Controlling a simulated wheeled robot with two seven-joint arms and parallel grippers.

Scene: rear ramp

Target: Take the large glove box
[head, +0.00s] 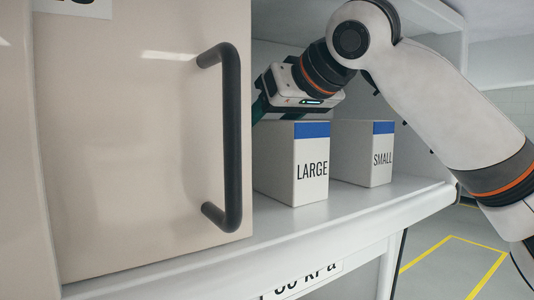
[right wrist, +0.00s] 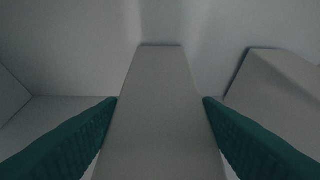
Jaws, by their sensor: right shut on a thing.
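The large glove box (head: 311,185), white with a blue band and the word LARGE, stands upright on the shelf inside the cabinet. My right gripper (head: 261,107) reaches in over its top from behind the door's edge; its fingers are mostly hidden in the head view. In the right wrist view the large box (right wrist: 158,80) lies between the two teal fingers of my right gripper (right wrist: 161,103), which are shut on it. The box still appears to rest on the shelf. My left gripper is in neither view.
The small glove box (head: 380,172) stands right of the large one and also shows in the right wrist view (right wrist: 275,100). A beige door (head: 130,150) with a dark handle (head: 232,140) covers the left. The shelf's front edge (head: 270,240) runs below the boxes.

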